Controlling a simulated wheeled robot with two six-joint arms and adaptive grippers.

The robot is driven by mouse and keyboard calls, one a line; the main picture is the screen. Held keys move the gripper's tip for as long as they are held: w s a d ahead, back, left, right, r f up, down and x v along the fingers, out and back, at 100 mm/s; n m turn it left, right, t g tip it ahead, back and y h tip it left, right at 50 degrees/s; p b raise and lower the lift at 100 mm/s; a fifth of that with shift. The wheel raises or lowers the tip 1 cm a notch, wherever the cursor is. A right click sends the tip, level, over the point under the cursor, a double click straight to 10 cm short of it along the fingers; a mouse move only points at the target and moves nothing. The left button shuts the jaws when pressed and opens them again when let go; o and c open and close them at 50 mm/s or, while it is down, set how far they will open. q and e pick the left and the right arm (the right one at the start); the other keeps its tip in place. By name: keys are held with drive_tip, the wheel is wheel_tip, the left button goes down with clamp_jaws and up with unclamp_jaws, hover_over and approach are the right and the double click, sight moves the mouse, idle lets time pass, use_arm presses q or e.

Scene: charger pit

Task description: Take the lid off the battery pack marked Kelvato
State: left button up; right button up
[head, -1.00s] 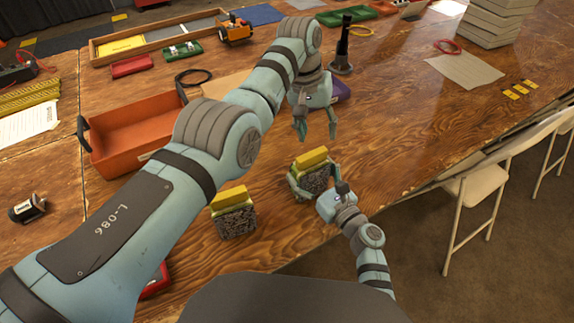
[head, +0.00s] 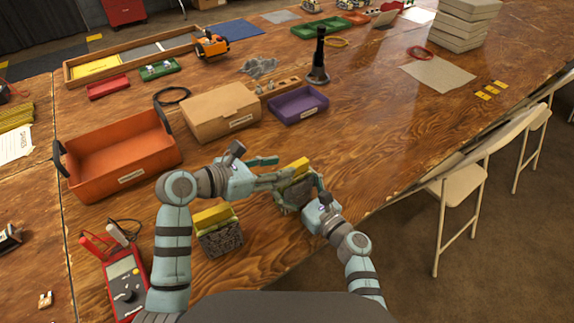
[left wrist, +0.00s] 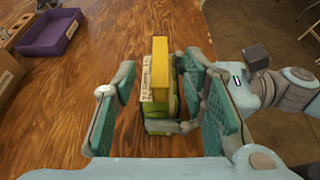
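A battery pack with a yellow lid (head: 297,168) stands on the wooden table, centre of the head view. In the left wrist view its yellow lid (left wrist: 160,66) sits on top, with a pale label on the side too small to read. My right gripper (head: 298,192) has its fingers closed around the pack's body. My left gripper (head: 277,172) reaches in from the left, open; in the left wrist view its fingers are apart, with the pack between and slightly ahead of them. A second pack (head: 221,238) with a yellow lid stands nearer, to the left.
A red multimeter (head: 124,284) lies at the near left. An orange bin (head: 118,160), a cardboard box (head: 219,112), a purple tray (head: 299,104) and a dark upright tool (head: 318,60) stand behind.

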sight(294, 165)
use_arm(q)
drive_tip(key=x, duration=0.5)
drive_tip(key=shift+w+d+f, duration=0.15)
drive_tip(key=shift+w+d, duration=0.05)
drive_tip(key=shift+d, duration=0.05)
drive_tip(key=shift+c, duration=0.4)
use_arm(e)
drive_tip(key=shift+r, duration=0.1)
use_arm(q)
clamp_jaws()
drive_tip(key=shift+r, duration=1.1)
